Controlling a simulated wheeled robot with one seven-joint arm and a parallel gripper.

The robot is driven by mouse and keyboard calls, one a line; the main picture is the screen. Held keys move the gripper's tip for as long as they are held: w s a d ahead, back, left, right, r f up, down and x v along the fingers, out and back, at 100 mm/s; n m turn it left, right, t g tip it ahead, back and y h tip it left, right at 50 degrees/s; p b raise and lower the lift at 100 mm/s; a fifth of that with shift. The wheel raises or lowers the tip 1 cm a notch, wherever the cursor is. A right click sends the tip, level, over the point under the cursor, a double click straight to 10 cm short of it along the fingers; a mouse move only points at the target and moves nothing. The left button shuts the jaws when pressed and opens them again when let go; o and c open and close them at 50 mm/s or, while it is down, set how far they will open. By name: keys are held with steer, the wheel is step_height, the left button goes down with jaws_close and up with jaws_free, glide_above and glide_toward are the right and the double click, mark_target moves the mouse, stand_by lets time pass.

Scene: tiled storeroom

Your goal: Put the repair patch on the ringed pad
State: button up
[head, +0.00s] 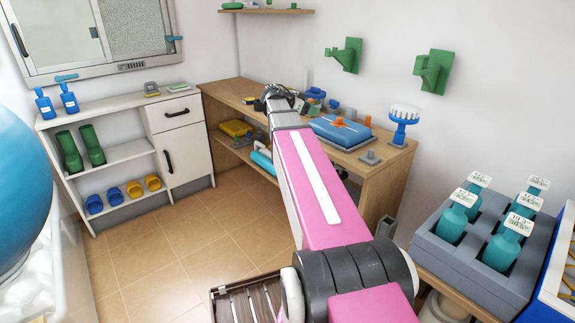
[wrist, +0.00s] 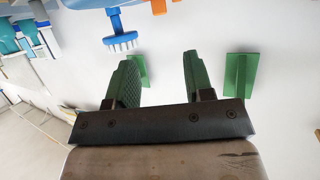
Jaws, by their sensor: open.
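My gripper (wrist: 160,65) is open and empty, its two green ribbed fingers apart in the wrist view, facing the white wall. In the head view its dark end (head: 274,97) is above the wooden workbench, partly hidden by my arm. A blue, cushion-like block (head: 338,131) with orange pieces (head: 340,122) on top lies on the bench, right of my arm. A small grey piece with a knob (head: 370,157) lies near the bench's front edge. I cannot tell which thing is the repair patch or the ringed pad; no ring shows clearly.
A blue brush with white bristles (head: 404,120) stands at the bench's right end; it also shows in the wrist view (wrist: 120,40). Small items crowd the bench behind my gripper. Green brackets (head: 435,72) stick out from the wall. A grey crate (head: 470,262) holds teal bottles at right.

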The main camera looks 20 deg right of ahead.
steer(key=s+a+f+n+y, duration=0.4)
steer(key=s+a+f+n, duration=0.2)
steer(key=f, duration=0.5)
steer(key=s+a+f+n+y, duration=0.5)
steer(key=s+a+f+n, duration=0.1)
steer(key=a+f, duration=0.5)
steer(key=s+a+f+n+y, duration=0.4)
steer(key=a+f, duration=0.4)
steer(key=f, duration=0.3)
steer(key=shift+s+a+f+n, duration=0.4)
steer(key=shift+s+n, duration=0.5)
steer(key=shift+n, duration=0.3)
